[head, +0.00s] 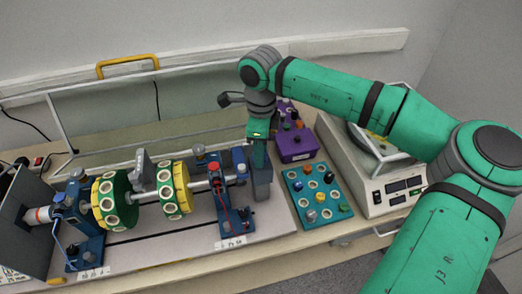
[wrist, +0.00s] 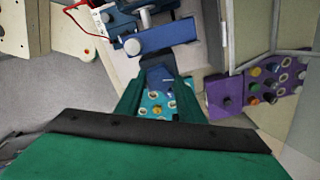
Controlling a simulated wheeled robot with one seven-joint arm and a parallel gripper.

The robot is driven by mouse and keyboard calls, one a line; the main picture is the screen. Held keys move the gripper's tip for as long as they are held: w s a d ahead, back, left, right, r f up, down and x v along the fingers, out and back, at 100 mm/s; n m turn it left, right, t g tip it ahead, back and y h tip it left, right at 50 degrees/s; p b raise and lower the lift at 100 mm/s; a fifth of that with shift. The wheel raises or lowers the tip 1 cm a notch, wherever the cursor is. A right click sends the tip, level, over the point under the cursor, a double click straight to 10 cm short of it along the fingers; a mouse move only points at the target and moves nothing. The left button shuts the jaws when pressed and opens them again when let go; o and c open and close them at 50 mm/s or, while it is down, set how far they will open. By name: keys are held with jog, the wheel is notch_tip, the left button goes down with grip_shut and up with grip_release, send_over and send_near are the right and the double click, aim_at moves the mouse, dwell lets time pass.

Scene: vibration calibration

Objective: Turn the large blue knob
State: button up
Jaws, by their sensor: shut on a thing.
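My gripper (head: 259,165) points down at the right end of the shaft rig in the head view. In the wrist view its two green fingers (wrist: 159,100) stand on either side of a dark blue piece (wrist: 160,76), and they are shut on it. This piece appears to be the large blue knob; its lower part and turn angle are hard to make out. In the head view, the gripper hides the held part. A blue part (head: 239,160) of the rig stands just left of the gripper.
The rig carries yellow and green discs (head: 174,188) on a shaft. A blue tray (head: 318,194) with several coloured pieces lies right of the gripper. A purple box (head: 295,147) stands behind the tray, and a white scale (head: 376,180) stands further right. A clear guard (head: 105,110) runs behind the rig.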

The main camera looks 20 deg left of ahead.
jog(key=shift+m, duration=2)
jog(key=o, duration=1.1)
notch_tip(320, 180, up, 11)
jog(key=shift+f, duration=0.1)
